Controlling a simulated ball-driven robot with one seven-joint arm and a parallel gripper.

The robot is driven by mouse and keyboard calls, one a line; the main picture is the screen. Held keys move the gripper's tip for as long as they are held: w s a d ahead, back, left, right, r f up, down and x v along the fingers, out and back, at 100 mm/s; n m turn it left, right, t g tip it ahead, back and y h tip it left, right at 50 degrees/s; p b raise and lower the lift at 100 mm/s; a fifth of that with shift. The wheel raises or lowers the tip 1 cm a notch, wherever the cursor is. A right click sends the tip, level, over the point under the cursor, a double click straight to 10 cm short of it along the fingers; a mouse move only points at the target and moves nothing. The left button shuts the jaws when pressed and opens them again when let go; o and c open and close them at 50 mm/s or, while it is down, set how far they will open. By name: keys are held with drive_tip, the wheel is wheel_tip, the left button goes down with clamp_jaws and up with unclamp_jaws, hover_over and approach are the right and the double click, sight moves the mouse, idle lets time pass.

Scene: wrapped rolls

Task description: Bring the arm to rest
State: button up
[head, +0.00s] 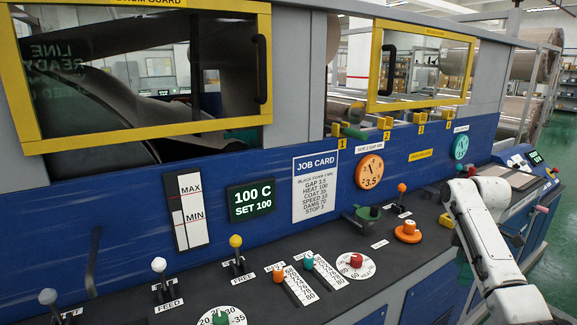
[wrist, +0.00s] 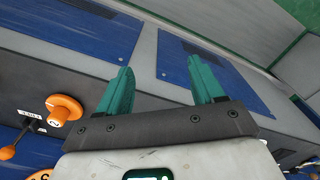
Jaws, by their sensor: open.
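My gripper (wrist: 160,68) shows in the wrist view with its two teal fingers spread apart and nothing between them. Its fingertips are over the grey and blue front of the machine. In the head view my white arm (head: 487,240) rises from the lower right and bends at the top, beside the right part of the dark control desk (head: 225,275). The gripper itself is mostly hidden behind the arm there. I cannot tell whether it touches the machine.
An orange knob (head: 408,232) stands left of my arm and also shows in the wrist view (wrist: 63,107). Near it are a green-handled lever (head: 367,213) and an orange-tipped lever (head: 401,190). The green floor (head: 555,190) to the right looks clear.

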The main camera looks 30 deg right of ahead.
drive_tip(key=w+a+f+m, duration=0.1)
drive_tip(key=a+f, duration=0.6)
drive_tip(key=a, duration=0.3)
drive_tip(key=w+a+f+m, duration=0.1)
drive_tip(key=a+f, duration=0.6)
drive_tip(key=a, duration=0.4)
drive_tip(key=s+a+f+m+t+y, duration=0.1)
drive_tip(key=s+a+f, duration=0.2)
drive_tip(key=s+a, duration=0.25)
drive_tip(key=s+a+f+m, duration=0.1)
drive_tip(key=s+a+f, duration=0.25)
drive_tip(key=a, duration=0.35)
drive_tip(key=s+a+m, duration=0.2)
drive_tip(key=s, duration=0.7)
drive_tip(key=s+a+r+m+h, duration=0.1)
drive_tip(key=s+a+m, duration=0.1)
drive_tip(key=s, duration=0.7)
drive_tip(key=shift+s+a+r, duration=0.2)
drive_tip(key=shift+a, duration=0.25)
